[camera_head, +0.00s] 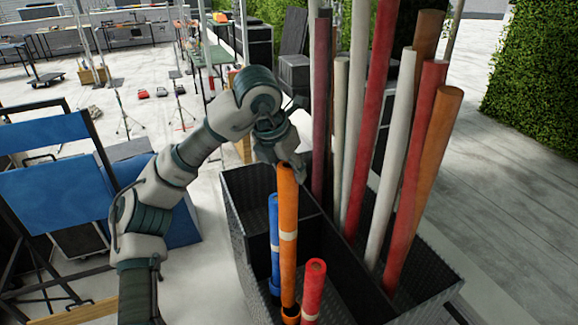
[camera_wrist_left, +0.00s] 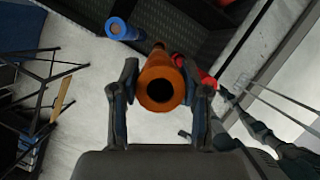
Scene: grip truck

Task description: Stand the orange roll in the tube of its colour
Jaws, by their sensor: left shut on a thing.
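The orange roll (camera_head: 288,215) stands nearly upright, with a pale band around its middle. My left gripper (camera_head: 284,164) is shut on its top end; in the left wrist view the roll's hollow end (camera_wrist_left: 160,84) sits between the two fingers. The roll's lower end is at a dark-rimmed orange tube (camera_head: 290,319) at the picture's bottom edge; I cannot tell how far inside it is. A blue roll (camera_head: 274,235) stands just left of it, and a red roll (camera_head: 313,280) stands to the right. My right gripper is not in view.
A black divided bin (camera_head: 256,192) surrounds the rolls. Its right part holds several tall red, white and brown rolls (camera_head: 396,150), close to my left gripper's right side. A blue panel on a frame (camera_head: 45,150) stands at left.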

